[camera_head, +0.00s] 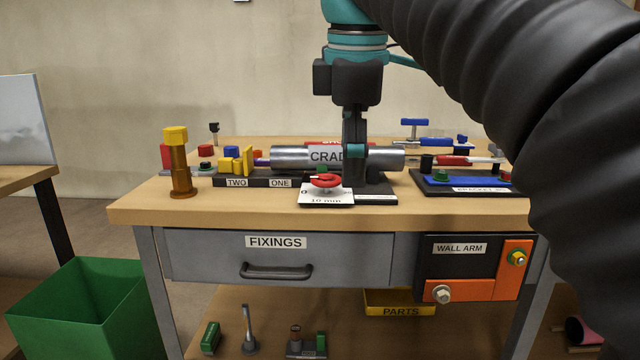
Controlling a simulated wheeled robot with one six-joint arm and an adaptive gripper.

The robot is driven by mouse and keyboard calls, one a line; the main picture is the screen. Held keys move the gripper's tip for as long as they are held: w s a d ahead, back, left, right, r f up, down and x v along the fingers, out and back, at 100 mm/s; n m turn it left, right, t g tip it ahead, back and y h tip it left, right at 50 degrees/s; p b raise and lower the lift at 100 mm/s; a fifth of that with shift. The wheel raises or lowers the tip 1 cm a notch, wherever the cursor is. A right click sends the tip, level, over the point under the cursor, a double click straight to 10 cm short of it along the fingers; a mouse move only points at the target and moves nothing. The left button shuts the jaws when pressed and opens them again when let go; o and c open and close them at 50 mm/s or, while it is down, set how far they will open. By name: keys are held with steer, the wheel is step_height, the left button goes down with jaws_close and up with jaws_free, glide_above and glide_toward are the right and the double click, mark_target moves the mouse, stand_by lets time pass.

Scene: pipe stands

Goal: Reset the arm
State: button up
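My gripper (355,152) points straight down over the workbench (460,211), at the grey pipe (290,157) lying across the cradle. Its fingers are seen edge-on and overlap the pipe's middle, covering part of the cradle's label. I cannot tell whether they touch the pipe or how far apart they are. My arm's teal and dark wrist stands above the gripper, and a dark ribbed part of me fills the right side of the view.
A red handwheel (326,181) sits just in front of the pipe. A brown post with a yellow cap (177,161) stands at left. A blue-topped fixture (460,181) is at right. A green bin (80,310) stands on the floor. The FIXINGS drawer (210,258) is shut.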

steer(key=w+a+f+m+t, duration=0.1)
steer(key=w+a+f+m, duration=0.1)
steer(key=w+f+m, duration=0.35)
step_height(320, 180, down, 10)
steer(key=s+d+m+t+y, duration=0.1)
steer(key=s+d+m, duration=0.15)
steer(key=m, duration=0.25)
steer(key=s+d+f+m, duration=0.3)
steer(key=s+d+f, duration=0.2)
steer(key=s+f, duration=0.2)
steer(key=s+d+f+m+t+h, duration=0.1)
steer(key=s+d+f+m, duration=0.3)
steer(key=f, duration=0.5)
steer(key=s+d, duration=0.2)
steer(key=s, duration=0.1)
steer(key=shift+s+d, duration=0.15)
steer(key=shift+c, duration=0.2)
